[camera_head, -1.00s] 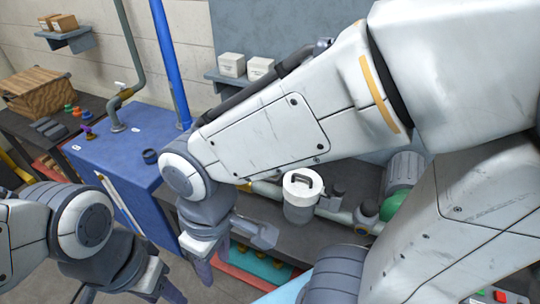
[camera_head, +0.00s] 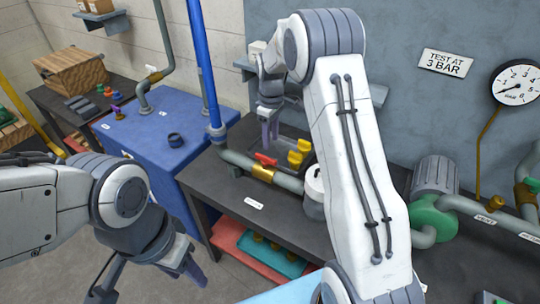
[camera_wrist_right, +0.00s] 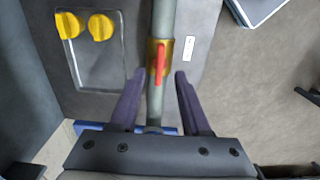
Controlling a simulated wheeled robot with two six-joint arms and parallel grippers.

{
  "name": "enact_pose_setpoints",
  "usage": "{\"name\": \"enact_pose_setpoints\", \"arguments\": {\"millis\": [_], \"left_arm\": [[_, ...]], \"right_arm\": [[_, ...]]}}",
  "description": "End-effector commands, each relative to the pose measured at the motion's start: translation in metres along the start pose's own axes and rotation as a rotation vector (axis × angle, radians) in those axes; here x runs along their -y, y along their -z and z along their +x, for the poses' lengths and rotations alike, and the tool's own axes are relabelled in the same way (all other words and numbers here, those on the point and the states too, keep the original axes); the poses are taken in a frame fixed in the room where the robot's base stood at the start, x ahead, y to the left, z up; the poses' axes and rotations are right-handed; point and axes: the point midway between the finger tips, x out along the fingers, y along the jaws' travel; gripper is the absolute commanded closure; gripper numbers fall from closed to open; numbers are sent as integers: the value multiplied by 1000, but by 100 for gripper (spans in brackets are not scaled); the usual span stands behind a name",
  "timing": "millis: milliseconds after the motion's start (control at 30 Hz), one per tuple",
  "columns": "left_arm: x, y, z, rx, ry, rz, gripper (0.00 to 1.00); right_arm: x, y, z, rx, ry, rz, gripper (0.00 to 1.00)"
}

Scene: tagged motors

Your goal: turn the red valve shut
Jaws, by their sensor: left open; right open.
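The red valve (camera_head: 266,158) has a short red lever on a brass body in the grey pipe (camera_head: 290,181) on the dark bench. In the right wrist view the red valve (camera_wrist_right: 160,62) lies in line with the pipe. My right gripper (camera_head: 269,138) is above and behind the valve in the head view. In the wrist view its two fingers (camera_wrist_right: 160,74) are open on either side of the pipe, with the lever between and ahead of the tips; no contact shows. My left gripper (camera_head: 150,288) is open and empty, low at left, away from the valve.
A green pump (camera_head: 433,215) is further right. A blue cabinet (camera_head: 140,135) stands left; a gauge (camera_head: 516,83) hangs on the wall.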

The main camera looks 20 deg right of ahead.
Motion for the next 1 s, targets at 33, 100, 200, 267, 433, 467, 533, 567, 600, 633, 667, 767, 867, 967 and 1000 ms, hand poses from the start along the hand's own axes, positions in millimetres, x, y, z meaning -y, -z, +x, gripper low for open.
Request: {"name": "enact_pose_setpoints", "arguments": {"millis": [33, 100, 200, 267, 433, 467, 533, 567, 600, 633, 667, 767, 867, 967, 1000], "left_arm": [[0, 0, -5, 0, 0, 0, 50], [-1, 0, -8, 0, 0, 0, 50], [-1, 1, -13, 0, 0, -1, 50], [-1, 1, -16, 0, 0, -1, 50], [-2, 1, -20, 0, 0, -1, 50], [-2, 1, -21, 0, 0, -1, 50], [-2, 1, -21, 0, 0, -1, 50], [-2, 1, -22, 0, 0, -1, 50], [-2, 1, -22, 0, 0, -1, 50], [-2, 1, -21, 0, 0, -1, 50], [-2, 1, -21, 0, 0, -1, 50], [-2, 1, -21, 0, 0, -1, 50], [-2, 1, -21, 0, 0, -1, 50], [-2, 1, -21, 0, 0, -1, 50], [-2, 1, -21, 0, 0, -1, 50]], "right_arm": [[1, -1, 9, 4, 4, 0, 53], [1, -1, 22, 4, 5, 0, 53], [2, -1, 41, 4, 4, 1, 53], [2, -1, 51, 3, 4, 1, 53], [2, 0, 72, 1, 2, 1, 53], [1, 0, 75, 1, 2, 1, 53], [2, 0, 79, 1, 2, 1, 53], [2, 0, 80, 1, 2, 1, 53], [1, 0, 81, 0, 1, 1, 53], [1, 0, 81, 0, 1, 1, 53], [1, 0, 82, 0, 1, 1, 53], [1, 0, 82, 0, 0, 1, 53], [1, 0, 82, 0, 0, 1, 64], [1, 0, 81, 0, 0, 2, 100], [1, 0, 81, 0, 0, 2, 100]]}}
